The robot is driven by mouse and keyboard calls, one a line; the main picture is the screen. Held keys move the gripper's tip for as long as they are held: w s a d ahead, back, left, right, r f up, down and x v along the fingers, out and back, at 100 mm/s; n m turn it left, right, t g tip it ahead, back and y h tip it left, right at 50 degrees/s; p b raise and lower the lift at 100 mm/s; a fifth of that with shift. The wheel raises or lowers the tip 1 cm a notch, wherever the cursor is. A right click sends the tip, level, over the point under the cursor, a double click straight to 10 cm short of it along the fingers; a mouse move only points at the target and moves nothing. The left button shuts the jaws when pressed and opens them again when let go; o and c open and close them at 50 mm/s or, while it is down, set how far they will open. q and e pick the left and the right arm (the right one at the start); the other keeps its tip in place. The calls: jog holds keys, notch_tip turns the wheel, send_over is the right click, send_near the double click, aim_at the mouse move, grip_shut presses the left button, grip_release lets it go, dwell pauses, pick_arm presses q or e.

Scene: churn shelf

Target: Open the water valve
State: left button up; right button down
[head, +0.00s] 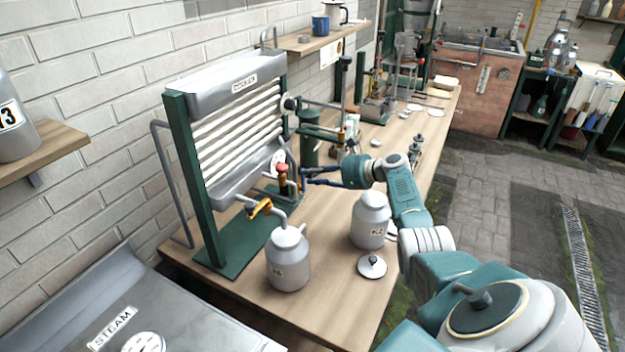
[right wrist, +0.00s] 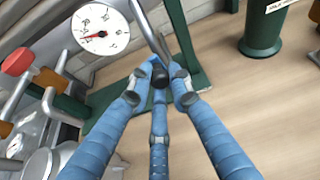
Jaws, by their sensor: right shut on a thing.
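My right gripper (head: 305,178) reaches in from the right to the plate cooler on the bench. Its blue fingers also show in the right wrist view (right wrist: 158,80), closed together around the dark end of a curved metal lever (right wrist: 150,32). This lever looks like the water valve's handle, but no label on it is readable. The fingers partly hide its tip. A round white gauge (right wrist: 101,29) is just left of the lever. A red knob (head: 282,168) stands on the pipework beside the fingertips. My left gripper is out of view.
The cooler's green frame (head: 192,175) stands behind the fingers. An orange-handled tap (head: 260,208) points over a grey can (head: 288,262). A second can (head: 370,222) stands below my right forearm, with a loose lid (head: 372,266) nearby. The bench front (head: 325,312) is mostly clear.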

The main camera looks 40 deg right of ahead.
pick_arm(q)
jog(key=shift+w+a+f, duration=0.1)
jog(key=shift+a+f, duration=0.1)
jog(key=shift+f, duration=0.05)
pick_arm(e)
jog(key=shift+w+d+r+m, duration=0.2)
jog(key=shift+d+m, duration=0.1)
jog(key=shift+d, duration=0.1)
jog(key=c, duration=1.8)
grip_release()
jog(key=shift+c, duration=0.2)
jog(key=shift+f, duration=0.1)
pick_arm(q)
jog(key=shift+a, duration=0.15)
pick_arm(e)
jog(key=shift+s, duration=0.1)
jog(key=v, duration=1.2)
jog(key=shift+d, duration=0.2)
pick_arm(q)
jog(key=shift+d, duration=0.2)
